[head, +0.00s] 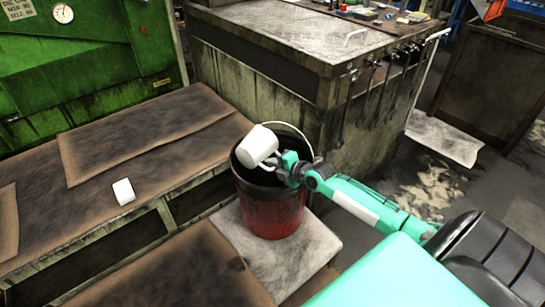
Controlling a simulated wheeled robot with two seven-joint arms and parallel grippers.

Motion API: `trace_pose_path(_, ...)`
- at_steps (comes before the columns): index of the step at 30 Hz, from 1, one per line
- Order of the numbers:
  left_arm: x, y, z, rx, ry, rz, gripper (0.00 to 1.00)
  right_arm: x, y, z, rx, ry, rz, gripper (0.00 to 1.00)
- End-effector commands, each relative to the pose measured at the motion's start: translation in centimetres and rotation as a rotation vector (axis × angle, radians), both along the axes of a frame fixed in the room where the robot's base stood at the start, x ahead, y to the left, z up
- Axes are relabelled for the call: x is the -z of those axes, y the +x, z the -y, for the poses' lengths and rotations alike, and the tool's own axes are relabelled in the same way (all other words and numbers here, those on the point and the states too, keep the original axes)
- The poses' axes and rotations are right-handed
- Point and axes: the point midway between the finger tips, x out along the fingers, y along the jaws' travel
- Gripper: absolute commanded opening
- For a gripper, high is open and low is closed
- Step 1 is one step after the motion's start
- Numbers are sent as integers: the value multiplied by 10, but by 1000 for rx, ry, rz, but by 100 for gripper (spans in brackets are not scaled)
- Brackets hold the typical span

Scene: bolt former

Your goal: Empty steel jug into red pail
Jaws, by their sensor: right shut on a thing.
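The jug (257,146) is pale grey-white and tilted over the pail's opening, its closed end toward the upper left. Its mouth is turned away from me, so I cannot see inside it or whether anything flows out. The red pail (272,215) has a dark upper band and a thin wire handle, and stands upright. My right gripper (284,163) is shut on the jug, at its right side above the pail's rim. The pail's inside is mostly dark and partly hidden by the jug. My left gripper is not in view.
The pail stands on a pale, dirty slab (315,252). A bench with brown mats (140,135) lies to the left, with a small white block (123,191) on it. A grimy metal cabinet (270,75) stands close behind the pail. A green machine (90,60) is at the back left.

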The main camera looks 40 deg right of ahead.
Motion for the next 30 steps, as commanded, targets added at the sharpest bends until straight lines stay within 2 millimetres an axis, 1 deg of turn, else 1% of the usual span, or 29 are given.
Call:
trace_pose_path(1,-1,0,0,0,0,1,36,-3,0,0,0,6,11,0)
trace_pose_path(8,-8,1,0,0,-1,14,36,-5,-1,-1,1,32,64,0)
trace_pose_path(12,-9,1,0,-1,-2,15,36,-5,-1,-1,2,50,83,0)
trace_pose_path(18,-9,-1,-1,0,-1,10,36,-5,-1,-1,2,73,89,0)
trace_pose_path(30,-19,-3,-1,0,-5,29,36,-6,-1,0,5,123,85,0)
